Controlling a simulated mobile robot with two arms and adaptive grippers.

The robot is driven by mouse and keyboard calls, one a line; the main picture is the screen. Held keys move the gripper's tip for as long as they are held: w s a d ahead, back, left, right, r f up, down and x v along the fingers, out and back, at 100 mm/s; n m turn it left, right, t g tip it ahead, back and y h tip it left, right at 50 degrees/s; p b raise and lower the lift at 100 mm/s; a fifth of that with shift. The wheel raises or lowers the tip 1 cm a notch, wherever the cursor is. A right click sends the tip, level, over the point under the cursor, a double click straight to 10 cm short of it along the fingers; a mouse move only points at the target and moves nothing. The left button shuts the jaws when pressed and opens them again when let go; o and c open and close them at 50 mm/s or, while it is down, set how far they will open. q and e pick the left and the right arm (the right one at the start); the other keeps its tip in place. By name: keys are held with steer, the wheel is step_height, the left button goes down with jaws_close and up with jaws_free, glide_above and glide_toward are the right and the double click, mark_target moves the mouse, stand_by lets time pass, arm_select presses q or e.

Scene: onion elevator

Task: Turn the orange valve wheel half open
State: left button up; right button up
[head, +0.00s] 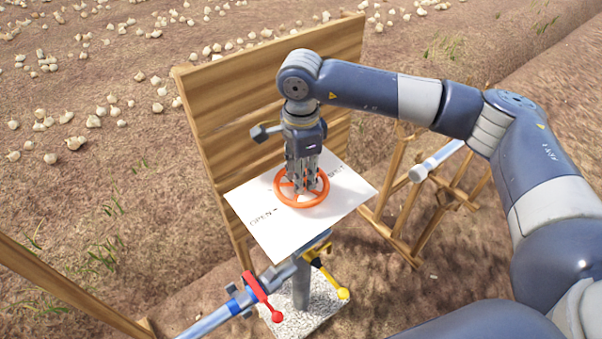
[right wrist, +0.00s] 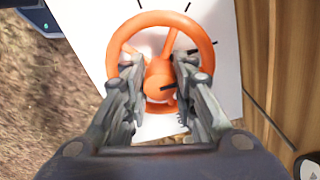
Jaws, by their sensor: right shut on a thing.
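The orange valve wheel (head: 287,199) lies flat above a white card (head: 262,230) marked OPEN at its left, with partly hidden lettering at its right. My right gripper (head: 303,186) points down onto the wheel from above. In the right wrist view the wheel (right wrist: 204,40) shows its rim, a spoke and the hub, and the fingers of my right gripper (right wrist: 160,88) stand on both sides of the hub, closed on the wheel. Black tick marks show on the card around the rim. My left gripper is not in view.
A wooden plank panel (head: 225,110) stands behind the card. Below it are a red-handled lever (head: 262,296), a yellow-handled lever (head: 328,278) and a blue pipe (head: 215,317). A wooden trestle (head: 425,215) stands to the right. Onions (head: 75,142) lie scattered on the soil.

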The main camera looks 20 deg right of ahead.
steer(key=shift+r, duration=0.1)
steer(key=o, duration=0.8)
step_height(320, 180, up, 12)
stand_by(0.4)
